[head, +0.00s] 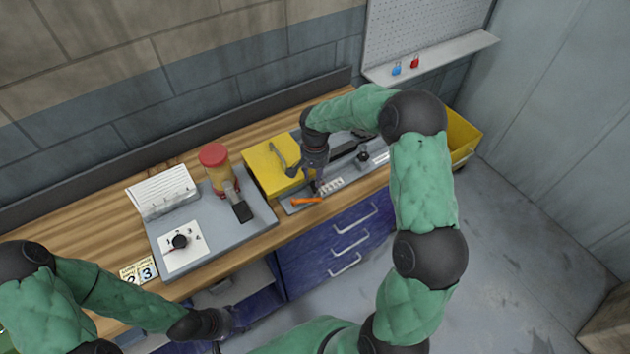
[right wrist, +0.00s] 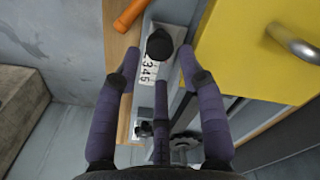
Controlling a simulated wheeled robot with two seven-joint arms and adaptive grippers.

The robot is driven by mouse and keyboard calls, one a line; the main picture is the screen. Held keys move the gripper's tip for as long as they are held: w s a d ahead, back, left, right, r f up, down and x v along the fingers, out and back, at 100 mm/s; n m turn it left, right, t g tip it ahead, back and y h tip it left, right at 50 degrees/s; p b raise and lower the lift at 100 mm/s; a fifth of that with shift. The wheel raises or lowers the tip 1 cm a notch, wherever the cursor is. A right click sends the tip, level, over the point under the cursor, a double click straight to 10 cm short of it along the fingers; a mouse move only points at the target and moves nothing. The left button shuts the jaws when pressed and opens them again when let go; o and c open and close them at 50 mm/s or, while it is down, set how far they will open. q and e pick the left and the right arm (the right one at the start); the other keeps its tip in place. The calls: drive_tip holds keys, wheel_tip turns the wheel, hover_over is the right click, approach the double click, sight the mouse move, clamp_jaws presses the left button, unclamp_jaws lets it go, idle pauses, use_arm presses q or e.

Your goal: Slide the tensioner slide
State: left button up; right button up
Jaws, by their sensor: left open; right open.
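The tensioner slide shows in the right wrist view as a round black knob (right wrist: 160,45) beside a white number scale (right wrist: 148,72) on a grey plate. In the head view the scale (head: 331,185) lies near the bench's front edge, and my right gripper mostly hides the knob. My right gripper (head: 312,180) points down there. In the right wrist view its open fingers (right wrist: 160,58) stand on either side of the knob; no contact is visible. My left gripper (head: 222,322) is open and empty, low in front of the bench.
An orange handle (head: 306,200) lies just left of the scale. A yellow cover with a metal handle (head: 268,165) stands behind. Another black knob (head: 362,157) is to the right.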

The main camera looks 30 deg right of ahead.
wheel_tip(320, 180, up, 8)
drive_tip(key=shift+f, duration=0.1)
idle(0.7)
